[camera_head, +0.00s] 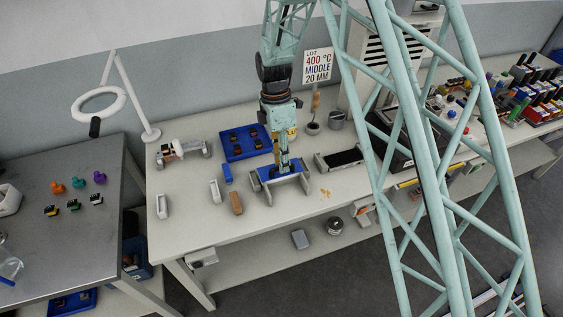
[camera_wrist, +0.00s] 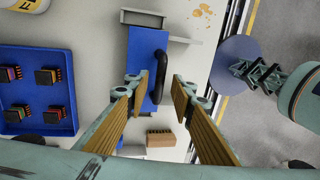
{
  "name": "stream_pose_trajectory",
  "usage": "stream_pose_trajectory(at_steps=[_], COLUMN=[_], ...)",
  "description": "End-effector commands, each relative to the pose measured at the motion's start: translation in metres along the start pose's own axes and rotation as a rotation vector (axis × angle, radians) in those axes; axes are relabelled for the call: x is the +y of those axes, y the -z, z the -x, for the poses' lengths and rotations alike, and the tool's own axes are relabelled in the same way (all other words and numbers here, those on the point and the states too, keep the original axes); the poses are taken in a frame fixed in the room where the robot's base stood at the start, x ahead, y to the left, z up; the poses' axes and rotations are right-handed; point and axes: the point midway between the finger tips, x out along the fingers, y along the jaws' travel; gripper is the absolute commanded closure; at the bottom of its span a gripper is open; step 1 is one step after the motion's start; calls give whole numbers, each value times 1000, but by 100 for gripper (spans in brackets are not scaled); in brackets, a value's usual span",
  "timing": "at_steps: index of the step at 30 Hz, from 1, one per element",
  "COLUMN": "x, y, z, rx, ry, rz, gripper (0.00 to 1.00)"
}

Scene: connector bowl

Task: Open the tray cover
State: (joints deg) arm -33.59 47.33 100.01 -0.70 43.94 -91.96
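The tray cover (camera_head: 268,174) is a blue plate lying on a grey tray (camera_head: 255,186) at the front middle of the white bench. In the wrist view the cover (camera_wrist: 140,50) carries a dark curved handle (camera_wrist: 160,70) standing up from it. My gripper (camera_head: 284,172) points down over the cover. In the wrist view my gripper (camera_wrist: 157,85) is open, with one tan-padded finger on each side of the handle and gaps between. Nothing is held. Whether the fingertips are down at handle height is hard to tell. The cover appears seated on the tray.
A blue tray (camera_head: 231,153) with several connectors lies behind and left; it also shows in the wrist view (camera_wrist: 68,125). A brown block (camera_head: 236,203) and a blue piece (camera_head: 227,174) lie left. A dark-topped tray (camera_head: 345,158) stands right. The bench front is mostly clear.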

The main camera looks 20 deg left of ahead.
Motion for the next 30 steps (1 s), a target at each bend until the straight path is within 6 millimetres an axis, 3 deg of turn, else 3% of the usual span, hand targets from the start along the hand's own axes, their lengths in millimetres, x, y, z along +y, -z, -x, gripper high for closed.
stream_pose_trajectory(at_steps=[11, 19, 30], x=[0, 0, -5], y=[0, 0, 10], z=[-3, -3, -4], rx=[0, 0, -3], ry=[-1, -1, -1], rz=[0, 0, 13], gripper=[77, 100, 100])
